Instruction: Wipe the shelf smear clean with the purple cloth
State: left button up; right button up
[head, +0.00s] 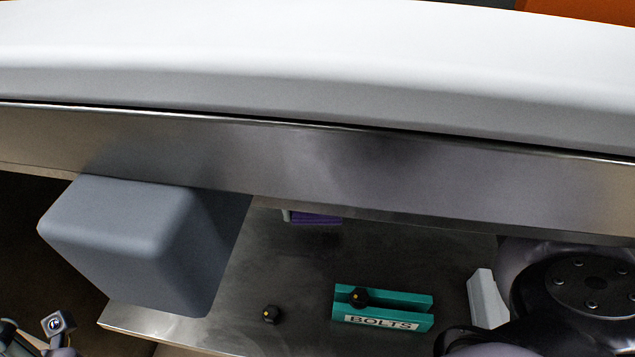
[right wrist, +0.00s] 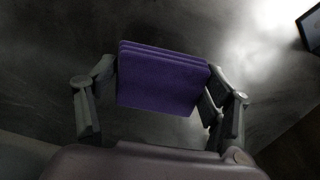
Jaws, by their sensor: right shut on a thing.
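The purple cloth (right wrist: 160,82) is a folded, layered pad in the right wrist view. My right gripper (right wrist: 162,76) is shut on it, with a finger at either side, over a dark grey metal surface. Whether the cloth touches that surface cannot be told. The metal shelf (head: 240,290) lies below. I cannot make out a clear smear on it.
A metal beam (head: 300,160) crosses the head view above the shelf. A purple item (head: 315,218) shows below it, partly hidden. A grey box (head: 140,240), a teal BOLTS block (head: 412,301), black knobs (head: 271,314) and a pale upright piece (head: 487,300) are nearby.

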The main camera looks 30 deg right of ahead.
jog(key=shift+r+p, duration=0.8)
jog(key=shift+r, duration=0.8)
jog(key=shift+s, duration=0.1)
